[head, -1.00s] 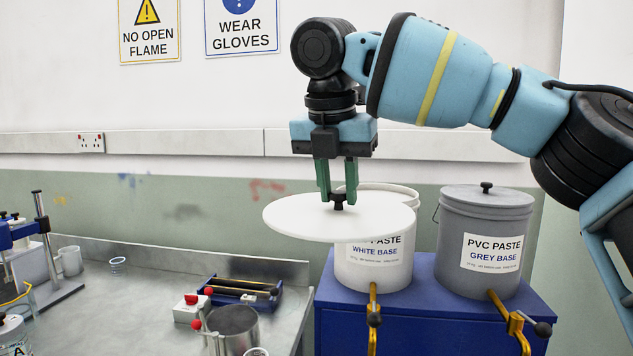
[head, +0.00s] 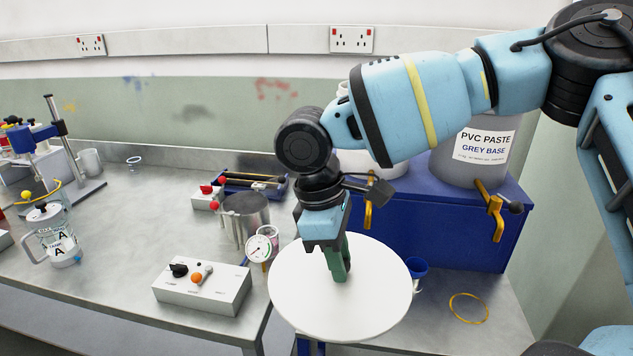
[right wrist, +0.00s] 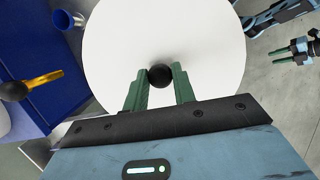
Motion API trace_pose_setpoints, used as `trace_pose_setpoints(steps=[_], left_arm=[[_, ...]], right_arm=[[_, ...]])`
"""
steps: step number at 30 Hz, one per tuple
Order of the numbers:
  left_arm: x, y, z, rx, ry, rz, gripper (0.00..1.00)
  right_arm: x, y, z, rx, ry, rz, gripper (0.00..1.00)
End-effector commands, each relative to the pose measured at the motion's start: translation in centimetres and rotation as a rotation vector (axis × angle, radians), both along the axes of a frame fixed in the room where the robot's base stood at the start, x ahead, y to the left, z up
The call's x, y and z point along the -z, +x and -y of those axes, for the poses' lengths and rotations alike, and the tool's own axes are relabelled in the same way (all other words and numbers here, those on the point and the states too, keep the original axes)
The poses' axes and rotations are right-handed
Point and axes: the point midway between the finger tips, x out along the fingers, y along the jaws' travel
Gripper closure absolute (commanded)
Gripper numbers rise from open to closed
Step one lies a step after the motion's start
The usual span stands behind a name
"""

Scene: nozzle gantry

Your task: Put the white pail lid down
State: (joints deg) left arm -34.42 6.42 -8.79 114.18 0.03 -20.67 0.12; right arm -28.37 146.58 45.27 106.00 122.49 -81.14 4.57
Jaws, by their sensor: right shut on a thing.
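The white pail lid (head: 380,297) is a flat white disc with a black knob (right wrist: 160,75). My right gripper (head: 340,277) points down and is shut on that knob; the right wrist view shows its green fingers (right wrist: 160,85) on either side of it. The lid looks level, in front of the blue stand, overlapping the bench edge in the head view. I cannot tell its height above the surface below. The white pail (head: 372,165) is mostly hidden behind my right arm.
The blue stand (head: 465,235) carries the grey pail (head: 485,150). A blue cup (head: 416,268) and yellow ring (head: 468,308) lie right of the lid. A control box (head: 203,288), pressure gauge (head: 262,246) and metal pot (head: 245,215) are to its left.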

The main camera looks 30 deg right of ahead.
Motion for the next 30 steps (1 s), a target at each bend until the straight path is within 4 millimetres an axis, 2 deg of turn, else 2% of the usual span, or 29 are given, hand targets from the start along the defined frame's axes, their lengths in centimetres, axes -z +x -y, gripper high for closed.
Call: trace_pose_setpoints(steps=[1,6,11,14,17,23,26,30], left_arm=[[0.0,0.0,0.0,0.000,0.000,-0.001,0.64],[0.0,-0.2,0.0,-0.001,0.000,-0.003,0.64],[0.1,-0.4,0.0,0.000,0.000,-0.008,0.64],[0.2,-0.5,0.0,0.000,0.000,-0.010,0.64],[0.2,-0.5,0.0,0.001,0.001,-0.011,0.64],[0.2,-0.5,0.0,0.001,0.001,-0.012,0.64],[0.2,-0.5,0.0,0.001,0.001,-0.011,0.64],[0.2,-0.5,0.0,0.000,0.000,-0.010,0.64]], right_arm=[[1.6,-0.6,-0.2,0.080,0.000,-0.006,1.00],[6.0,-2.2,-0.8,0.351,0.000,-0.008,1.00],[8.9,-3.3,-0.6,0.572,0.000,-0.012,1.00],[10.4,-3.8,0.3,0.719,-0.003,-0.014,1.00],[11.0,-3.9,2.8,0.887,-0.005,-0.012,1.00],[9.4,-3.8,9.2,1.071,-0.001,-0.006,1.00],[8.3,-4.4,13.0,1.157,0.004,-0.008,1.00],[7.5,-6.1,17.7,1.279,0.008,-0.012,1.00]])
